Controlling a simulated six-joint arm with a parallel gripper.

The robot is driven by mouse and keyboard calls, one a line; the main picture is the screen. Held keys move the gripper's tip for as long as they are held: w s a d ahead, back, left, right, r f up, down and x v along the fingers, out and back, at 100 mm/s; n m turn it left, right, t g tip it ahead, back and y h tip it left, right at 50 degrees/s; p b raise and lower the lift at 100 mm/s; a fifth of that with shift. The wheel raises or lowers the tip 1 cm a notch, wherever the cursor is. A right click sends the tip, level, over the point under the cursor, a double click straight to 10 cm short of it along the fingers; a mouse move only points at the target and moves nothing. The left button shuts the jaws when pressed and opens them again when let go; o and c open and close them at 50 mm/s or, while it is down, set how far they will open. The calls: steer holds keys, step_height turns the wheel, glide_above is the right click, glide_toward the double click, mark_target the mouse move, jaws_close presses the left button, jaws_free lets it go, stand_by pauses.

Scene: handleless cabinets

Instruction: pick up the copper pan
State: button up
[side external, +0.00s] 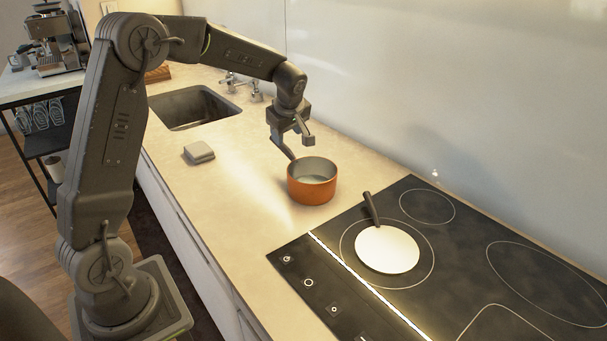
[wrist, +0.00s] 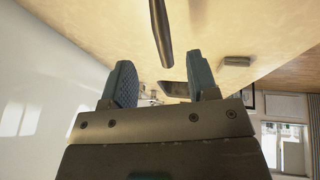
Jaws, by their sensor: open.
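The copper pan (side external: 311,187) stands upright on the counter, left of the hob. Its dark handle (side external: 283,148) points up and to the left, towards my gripper (side external: 292,139). My gripper is open, its fingers close to the handle's end. In the wrist view, the dark handle (wrist: 160,30) comes in from the top and ends between the lines of the two spread fingers (wrist: 162,76), with clear space to each. No contact shows. The pan's body is out of the wrist view.
A white round pan (side external: 388,250) with a dark handle sits on the black hob (side external: 460,250). A small grey block (side external: 199,152) lies on the counter, and the sink (side external: 192,106) with taps is behind. The wall runs along the right. The counter around the copper pan is clear.

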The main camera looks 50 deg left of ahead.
mark_target(285, 146)
steer(key=x, duration=0.9)
steer(key=shift+s+a+f, duration=0.1)
steer(key=shift+a+f, duration=0.15)
steer(key=shift+f, duration=0.05)
steer(key=shift+c, duration=0.4)
jaws_close()
steer(key=shift+r, duration=0.1)
